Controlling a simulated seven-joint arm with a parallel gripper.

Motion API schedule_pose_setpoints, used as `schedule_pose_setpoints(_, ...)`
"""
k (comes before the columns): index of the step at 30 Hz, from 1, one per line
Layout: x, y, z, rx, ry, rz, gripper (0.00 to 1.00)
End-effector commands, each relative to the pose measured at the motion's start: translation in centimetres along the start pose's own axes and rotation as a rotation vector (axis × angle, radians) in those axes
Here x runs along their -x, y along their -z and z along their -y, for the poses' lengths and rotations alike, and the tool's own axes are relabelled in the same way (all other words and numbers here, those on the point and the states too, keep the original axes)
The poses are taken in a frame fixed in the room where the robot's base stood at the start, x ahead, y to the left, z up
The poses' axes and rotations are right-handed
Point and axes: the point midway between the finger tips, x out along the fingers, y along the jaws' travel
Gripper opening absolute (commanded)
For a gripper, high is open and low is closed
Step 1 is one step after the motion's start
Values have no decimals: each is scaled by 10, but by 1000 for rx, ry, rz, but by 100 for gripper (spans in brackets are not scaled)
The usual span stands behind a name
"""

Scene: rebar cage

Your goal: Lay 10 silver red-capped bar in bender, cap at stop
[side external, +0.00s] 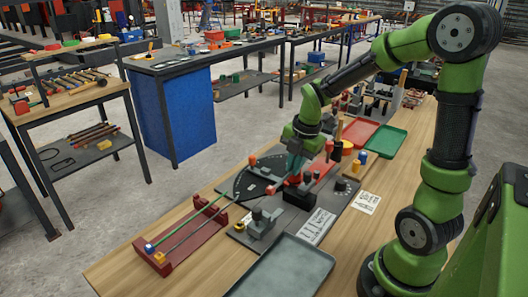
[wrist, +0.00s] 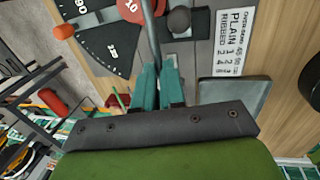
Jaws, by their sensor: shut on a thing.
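My gripper (side external: 296,163) is over the bender, its teal fingers (wrist: 157,88) shut on a silver bar (wrist: 153,40). In the wrist view the bar runs from between the fingers to the top edge, beside a red disc marked 10 (wrist: 131,8) and a dark round knob (wrist: 180,20). The bar's red cap is not clearly visible. The bender's black angle plate (wrist: 104,45) is left of the bar; it also shows in the side view (side external: 254,184). I cannot tell whether the bar touches the bender or stop.
A red rack (side external: 180,258) at the front left holds a green bar with a blue cap (side external: 150,247) and a silver bar. A grey tray (side external: 285,268) lies at the front. Red (side external: 360,134) and green (side external: 386,142) trays are behind. A printed card (wrist: 235,40) lies beside the bender.

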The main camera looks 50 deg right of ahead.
Motion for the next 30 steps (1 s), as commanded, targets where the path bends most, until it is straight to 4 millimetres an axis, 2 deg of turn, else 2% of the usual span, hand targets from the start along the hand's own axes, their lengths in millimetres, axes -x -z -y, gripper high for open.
schedule_pose_setpoints(5, -5, 0, 1, -1, 1, 0, 0)
schedule_pose_setpoints(21, -60, 0, 12, -1, 0, 0, 0)
schedule_pose_setpoints(30, -70, 0, 14, -2, 0, 0, 0)
